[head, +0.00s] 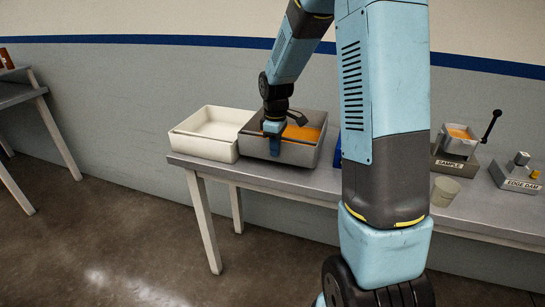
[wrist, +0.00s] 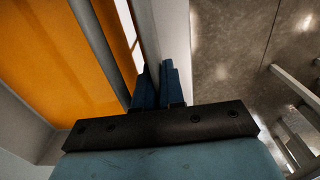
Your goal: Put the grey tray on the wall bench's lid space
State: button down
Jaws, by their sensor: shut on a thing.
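The grey tray (head: 311,154), a deep open box with orange material inside, stands on the grey wall bench (head: 328,187) near its left end. My gripper (head: 275,152) is at the tray's front wall, pointing down. In the wrist view my gripper (wrist: 158,82) is shut on an upright grey wall (wrist: 146,35), which appears to be the tray's front wall; the orange surface (wrist: 40,60) lies to its left. The tray looks level and seems to rest on the bench. I cannot pick out a marked lid space; my arm hides the bench's middle.
A white open box (head: 204,145) stands close to the tray's left. Right of my arm are a cup (head: 445,191), a sample stand (head: 457,160) with a lever, and an edge dam block (head: 517,177). A blue thing (head: 337,150) is mostly hidden. Another table (head: 20,95) stands far left.

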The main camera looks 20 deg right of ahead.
aim_at(276, 160)
jog(key=f, duration=0.3)
jog(key=shift+w+d+f, duration=0.15)
jog(key=shift+w+f, duration=0.05)
jog(key=shift+f, duration=0.15)
jog(key=c, duration=1.2)
grip_release()
jog(key=shift+c, duration=0.2)
